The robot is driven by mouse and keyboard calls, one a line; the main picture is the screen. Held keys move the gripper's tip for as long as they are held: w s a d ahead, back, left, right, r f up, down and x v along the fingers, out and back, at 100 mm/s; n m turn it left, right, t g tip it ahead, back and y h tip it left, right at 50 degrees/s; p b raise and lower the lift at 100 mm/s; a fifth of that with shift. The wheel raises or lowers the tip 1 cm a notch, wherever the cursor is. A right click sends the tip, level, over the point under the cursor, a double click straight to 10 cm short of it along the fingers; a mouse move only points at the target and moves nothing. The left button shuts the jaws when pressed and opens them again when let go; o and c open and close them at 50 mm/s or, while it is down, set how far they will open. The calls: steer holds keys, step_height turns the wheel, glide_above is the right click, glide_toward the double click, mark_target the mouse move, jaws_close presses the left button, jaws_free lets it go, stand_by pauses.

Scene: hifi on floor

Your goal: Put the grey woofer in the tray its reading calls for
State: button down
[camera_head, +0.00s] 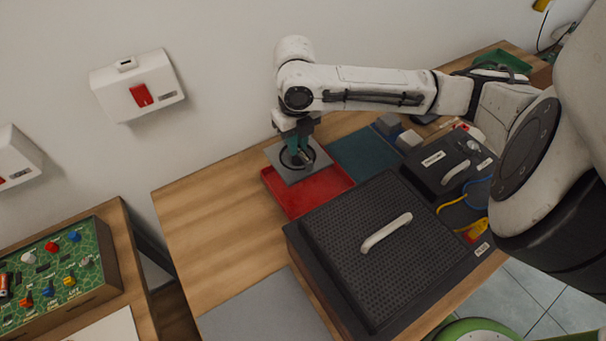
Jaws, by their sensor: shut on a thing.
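The grey woofer (280,153) is a flat square grey plate with a dark ring. My gripper (296,157) is shut on it from above, near its middle. The woofer overlaps the back left part of the red tray (325,194) in this view. I cannot tell whether it touches the tray or hangs a little above it. The visible part of the red tray is empty. A flat dark teal piece (362,152), maybe a mat or tray, lies just right of the red tray. A green tray (503,60) stands at the far right back. No reading is legible.
A large black perforated box (377,255) with a white handle stands in front of the red tray. A black case (447,162) with yellow and blue leads is to its right. Small grey blocks (389,124) sit behind. Bare wood (215,215) lies left; the wall is close behind.

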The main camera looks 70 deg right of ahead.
mark_target(297, 158)
steer(key=shift+f+p, duration=0.3)
steer(key=shift+f, duration=4.05)
steer(key=c, duration=1.1)
jaws_free()
step_height(297, 158, up, 12)
steer(key=shift+r, duration=0.15)
